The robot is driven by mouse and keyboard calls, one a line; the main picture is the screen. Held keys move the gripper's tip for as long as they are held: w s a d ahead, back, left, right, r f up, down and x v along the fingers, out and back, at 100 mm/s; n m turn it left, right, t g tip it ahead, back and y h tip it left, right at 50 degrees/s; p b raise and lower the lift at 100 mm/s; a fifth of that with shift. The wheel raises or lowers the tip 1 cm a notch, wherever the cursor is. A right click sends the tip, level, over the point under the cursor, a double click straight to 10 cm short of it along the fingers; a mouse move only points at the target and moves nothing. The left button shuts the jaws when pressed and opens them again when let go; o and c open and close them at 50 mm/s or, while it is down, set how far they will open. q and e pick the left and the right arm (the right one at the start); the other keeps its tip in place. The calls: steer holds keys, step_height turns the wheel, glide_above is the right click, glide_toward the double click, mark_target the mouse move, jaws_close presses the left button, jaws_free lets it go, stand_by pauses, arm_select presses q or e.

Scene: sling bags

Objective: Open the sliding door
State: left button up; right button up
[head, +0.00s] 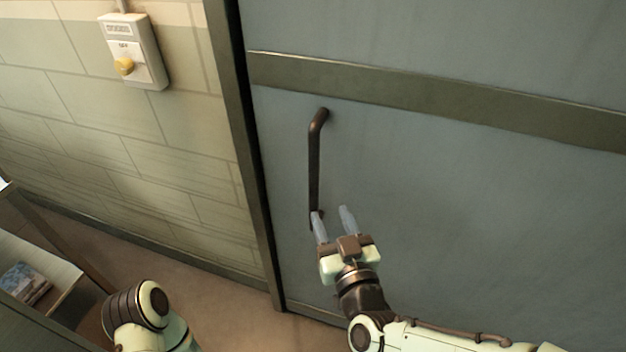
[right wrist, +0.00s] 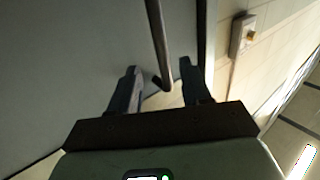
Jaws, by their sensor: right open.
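The sliding door (head: 450,215) is a large blue-grey panel with an olive horizontal band. Its dark vertical bar handle (head: 314,160) is near the door's left edge. My right gripper (head: 333,212) is open at the handle's lower end, with one finger overlapping that end in the head view. In the right wrist view, the handle (right wrist: 158,40) comes down from the top and its lower end appears between my two open fingertips (right wrist: 159,68). Whether they touch it I cannot tell. My left gripper is out of view.
A dark door frame (head: 252,170) stands left of the door. A switch box (head: 132,50) with a yellow knob is on the tiled wall. A shelf (head: 40,268) with a book or box is at the lower left. Some floor (head: 215,305) is bare.

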mark_target(316, 178)
steer(key=p+x, duration=0.2)
steer(key=x, duration=1.1)
steer(key=shift+w, duration=0.1)
jaws_close()
steer(key=shift+d, duration=0.15)
